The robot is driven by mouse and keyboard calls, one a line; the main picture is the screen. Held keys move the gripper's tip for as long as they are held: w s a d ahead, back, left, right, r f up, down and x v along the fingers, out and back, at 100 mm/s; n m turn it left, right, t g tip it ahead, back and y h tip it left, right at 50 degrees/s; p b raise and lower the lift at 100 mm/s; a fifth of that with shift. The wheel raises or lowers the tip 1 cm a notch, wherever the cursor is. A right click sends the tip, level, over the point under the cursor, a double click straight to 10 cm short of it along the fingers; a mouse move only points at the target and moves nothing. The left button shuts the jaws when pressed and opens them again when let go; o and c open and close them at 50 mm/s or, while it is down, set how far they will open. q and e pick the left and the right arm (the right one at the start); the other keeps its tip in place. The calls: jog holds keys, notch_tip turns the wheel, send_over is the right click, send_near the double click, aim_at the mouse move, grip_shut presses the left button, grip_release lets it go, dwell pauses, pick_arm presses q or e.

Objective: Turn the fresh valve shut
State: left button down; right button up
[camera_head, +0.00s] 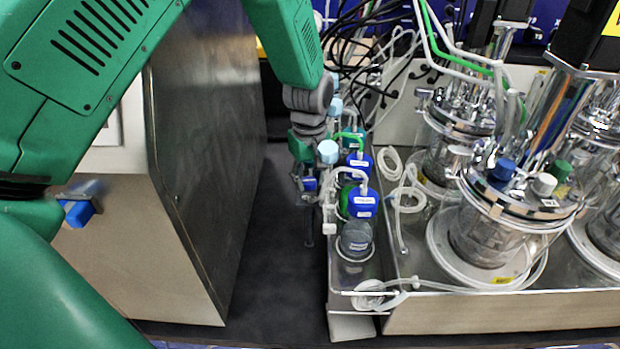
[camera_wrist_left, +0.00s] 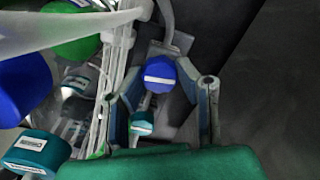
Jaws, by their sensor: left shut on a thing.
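A small blue valve handle (camera_wrist_left: 160,73) with a white label sits between the fingers of my left gripper (camera_wrist_left: 167,95) in the left wrist view. The label is too small to read, so I cannot confirm it is the fresh valve. In the head view my left gripper (camera_head: 306,185) reaches down beside the left edge of the bottle rack, with a bit of blue showing at its fingers. It is shut on the blue handle; the contact itself is partly hidden. A smaller teal labelled part (camera_wrist_left: 142,124) lies nearer the palm. My right gripper is not in view.
Blue-capped bottles (camera_head: 362,202) with tubing stand just right of the gripper. Glass bioreactors (camera_head: 490,230) stand farther right. A large grey cabinet (camera_head: 205,150) is at left. The dark bench strip (camera_head: 275,270) between cabinet and rack is clear.

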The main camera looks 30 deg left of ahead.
aim_at(310, 179)
pick_arm(q)
jog(key=shift+w+r+m, duration=0.15)
jog(key=shift+w+m, duration=0.05)
jog(key=shift+m, duration=0.5)
jog(key=c, duration=1.2)
grip_release()
jog(key=shift+r, duration=0.3)
notch_tip(310, 179, up, 11)
jog(key=shift+r, duration=0.1)
